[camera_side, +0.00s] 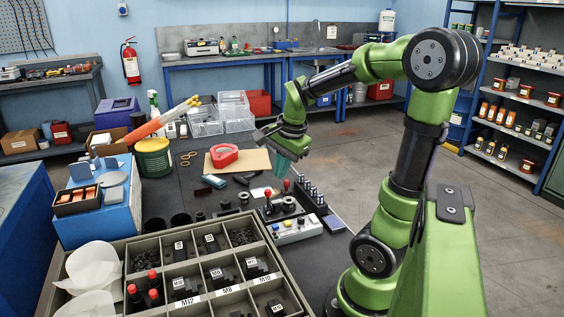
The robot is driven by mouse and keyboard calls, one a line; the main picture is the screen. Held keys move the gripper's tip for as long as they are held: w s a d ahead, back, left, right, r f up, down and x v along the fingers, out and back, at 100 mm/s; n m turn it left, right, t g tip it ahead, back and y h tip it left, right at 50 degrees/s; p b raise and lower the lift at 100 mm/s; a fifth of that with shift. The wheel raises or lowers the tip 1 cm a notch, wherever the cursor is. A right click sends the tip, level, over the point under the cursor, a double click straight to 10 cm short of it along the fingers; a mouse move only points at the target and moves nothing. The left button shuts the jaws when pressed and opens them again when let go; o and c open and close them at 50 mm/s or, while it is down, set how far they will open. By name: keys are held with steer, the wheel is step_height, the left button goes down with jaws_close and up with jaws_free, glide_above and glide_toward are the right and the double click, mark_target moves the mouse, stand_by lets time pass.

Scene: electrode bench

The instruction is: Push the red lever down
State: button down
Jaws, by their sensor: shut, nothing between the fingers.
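Two red-tipped levers stand upright on a dark fixture (318,207) on the bench: one red lever (286,186) at the back and another red knob (267,193) just left of it. My gripper (281,170) points down with its teal fingers together and empty. Its tips appear just above the back red lever; at this size I cannot tell whether they touch it.
A white box with coloured buttons (298,230) sits in front of the fixture. Metal pegs (311,192) stand at its right. A grey compartment tray (219,303) fills the foreground. A red tape dispenser (223,155) and brown board (257,161) lie behind.

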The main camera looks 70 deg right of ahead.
steer(key=shift+s+d+r+m, duration=0.1)
steer(key=shift+d+m, duration=0.4)
steer(key=shift+m, duration=0.65)
steer(key=shift+s+d+r+m, duration=0.1)
steer(key=shift+d+m, duration=0.35)
steer(key=shift+m, duration=0.7)
steer(key=shift+f, duration=0.1)
glide_above(268, 200)
steer(key=s+a, duration=0.1)
steer(key=s, duration=0.1)
step_height(268, 200, down, 11)
steer(key=shift+s+a, duration=0.15)
